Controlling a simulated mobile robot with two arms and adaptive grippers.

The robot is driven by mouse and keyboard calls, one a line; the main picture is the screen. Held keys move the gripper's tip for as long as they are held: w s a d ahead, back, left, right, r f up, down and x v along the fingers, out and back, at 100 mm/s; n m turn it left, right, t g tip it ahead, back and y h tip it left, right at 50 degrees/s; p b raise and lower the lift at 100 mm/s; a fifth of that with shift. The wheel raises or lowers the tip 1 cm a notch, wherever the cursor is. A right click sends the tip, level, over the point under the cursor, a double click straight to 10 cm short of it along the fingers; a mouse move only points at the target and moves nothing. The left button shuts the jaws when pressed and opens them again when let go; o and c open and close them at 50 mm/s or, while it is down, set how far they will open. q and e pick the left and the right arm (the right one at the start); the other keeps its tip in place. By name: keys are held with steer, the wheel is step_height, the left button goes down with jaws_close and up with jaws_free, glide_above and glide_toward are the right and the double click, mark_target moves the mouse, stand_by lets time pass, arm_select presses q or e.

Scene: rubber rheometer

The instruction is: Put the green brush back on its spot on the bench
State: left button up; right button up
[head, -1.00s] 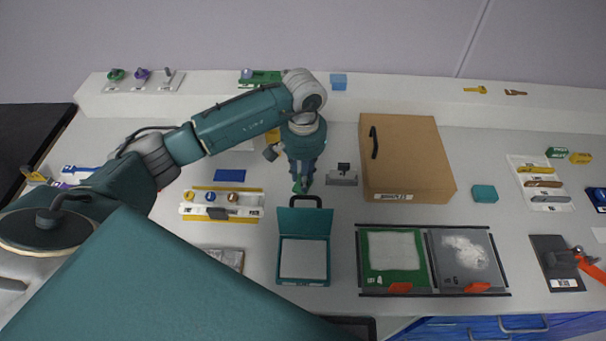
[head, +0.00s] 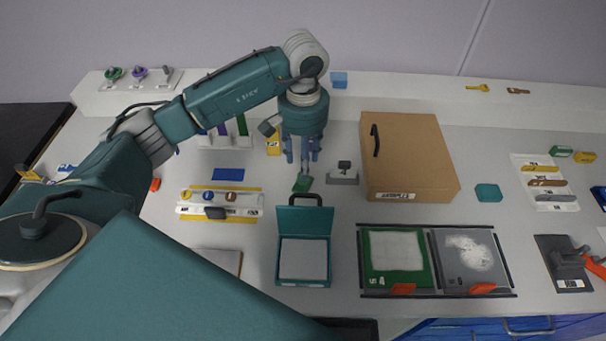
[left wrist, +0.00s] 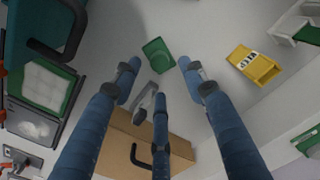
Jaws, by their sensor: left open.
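A small green piece (head: 302,183), which I take for the green brush, lies on the bench just behind the handle of the teal case. It also shows in the left wrist view (left wrist: 158,55) as a flat green shape beyond the fingertips. My left gripper (head: 303,158) is open and points down above it, with a gap between fingers and piece. In the left wrist view the spread blue fingers (left wrist: 158,76) hold nothing. I cannot make out bristles or a marked spot under the piece. My right gripper is not in view.
The teal case (head: 304,226) stands open in front. A grey metal block (head: 343,175) and a cardboard box (head: 405,150) stand close on the right. A blue pad (head: 228,174) and a rack of weights (head: 221,203) lie left. A yellow piece (head: 273,143) stands behind.

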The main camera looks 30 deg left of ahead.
arm_select(q)
step_height(320, 180, up, 6)
steer(key=shift+f+b, duration=0.1)
steer(key=shift+b, duration=0.55)
